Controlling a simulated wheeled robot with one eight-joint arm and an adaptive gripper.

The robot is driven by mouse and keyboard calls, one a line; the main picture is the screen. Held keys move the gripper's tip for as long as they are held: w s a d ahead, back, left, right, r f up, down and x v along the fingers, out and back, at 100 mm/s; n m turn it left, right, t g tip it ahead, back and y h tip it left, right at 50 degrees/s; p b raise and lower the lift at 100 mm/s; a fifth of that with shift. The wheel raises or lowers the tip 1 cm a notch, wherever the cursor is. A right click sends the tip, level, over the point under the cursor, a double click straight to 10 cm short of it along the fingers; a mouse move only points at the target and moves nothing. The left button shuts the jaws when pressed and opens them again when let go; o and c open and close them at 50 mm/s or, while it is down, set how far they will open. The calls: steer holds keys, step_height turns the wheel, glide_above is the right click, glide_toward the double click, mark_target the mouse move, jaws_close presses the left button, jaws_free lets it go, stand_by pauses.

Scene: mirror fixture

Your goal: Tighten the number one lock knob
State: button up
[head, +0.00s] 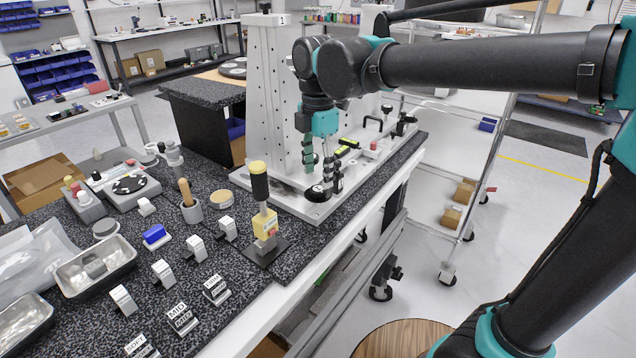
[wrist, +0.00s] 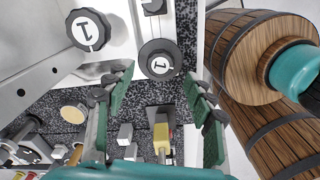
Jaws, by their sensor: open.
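The mirror fixture (head: 270,90) is a pale upright metal frame on a plate at the bench edge. In the wrist view, a black round knob marked 1 (wrist: 160,60) sits on the light plate, centred ahead of my fingertips. A second black knob marked 1 (wrist: 88,30) is at the upper left on the grey metal. I cannot tell from the markings which is the lock knob. In the head view, my gripper (head: 322,177) points down over a black knob (head: 317,192) on the plate. Its green fingers (wrist: 159,75) are apart with nothing held; contact with the knob is unclear.
A yellow-and-black tool (head: 265,215) stands upright on a dark base close to my gripper. Labelled blocks (head: 183,318), a metal tray (head: 95,268) and small parts crowd the left bench. Black handles (head: 375,123) rise from the plate behind. A wire cart (head: 455,170) stands right of the bench.

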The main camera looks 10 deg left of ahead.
mark_target(318, 188)
steer(key=shift+f, duration=1.85)
steer(key=shift+c, duration=0.4)
steer(key=c, duration=1.1)
